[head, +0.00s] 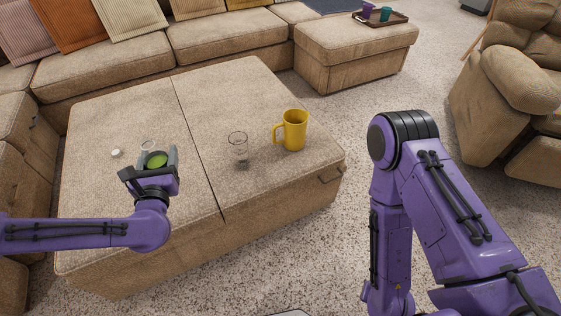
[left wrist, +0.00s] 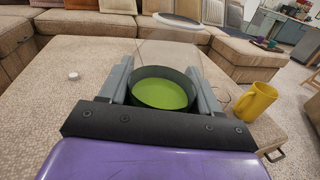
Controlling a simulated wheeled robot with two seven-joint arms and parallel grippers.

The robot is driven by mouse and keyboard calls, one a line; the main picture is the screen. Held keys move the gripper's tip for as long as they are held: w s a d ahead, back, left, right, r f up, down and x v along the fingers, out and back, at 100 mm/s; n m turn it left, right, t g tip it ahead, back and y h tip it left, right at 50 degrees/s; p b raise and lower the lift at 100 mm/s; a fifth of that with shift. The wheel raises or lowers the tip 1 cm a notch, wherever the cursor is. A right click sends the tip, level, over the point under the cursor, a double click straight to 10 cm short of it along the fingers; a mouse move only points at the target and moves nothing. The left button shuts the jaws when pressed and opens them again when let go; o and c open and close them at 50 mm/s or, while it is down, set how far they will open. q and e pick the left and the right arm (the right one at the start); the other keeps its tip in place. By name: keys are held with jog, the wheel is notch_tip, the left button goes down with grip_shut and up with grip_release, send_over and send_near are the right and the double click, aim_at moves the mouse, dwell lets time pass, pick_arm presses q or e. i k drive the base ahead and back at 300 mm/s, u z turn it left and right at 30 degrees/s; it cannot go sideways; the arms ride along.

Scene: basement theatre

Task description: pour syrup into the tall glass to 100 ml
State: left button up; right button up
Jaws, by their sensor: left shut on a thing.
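A clear empty-looking glass (head: 238,148) stands upright near the middle of the ottoman. My left gripper (head: 157,168) is left of it, apart from it, over the ottoman's left part. It is shut on a container of green syrup (head: 156,160), which looks roughly upright. In the left wrist view the green syrup (left wrist: 160,94) shows between the fingers (left wrist: 165,84). A clear upper part with a pale rim (left wrist: 178,20) rises beyond it and seems to belong to the container. My right arm shows, but its gripper is out of view.
A yellow jug (head: 295,130) stands right of the glass on the ottoman (head: 110,220); it also shows in the left wrist view (left wrist: 254,104). A small white cap (head: 115,153) lies at the left. A tray (head: 378,18) with cups is on a far seat.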

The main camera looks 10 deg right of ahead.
aim_at(237, 140)
jog(key=z, duration=0.05)
jog(key=k, duration=0.45)
jog(key=z, duration=1.25)
jog(key=i, duration=0.95)
jog(key=u, duration=0.35)
jog(key=i, duration=0.75)
jog(key=u, duration=1.1)
jog(key=i, duration=0.25)
jog(key=u, duration=0.25)
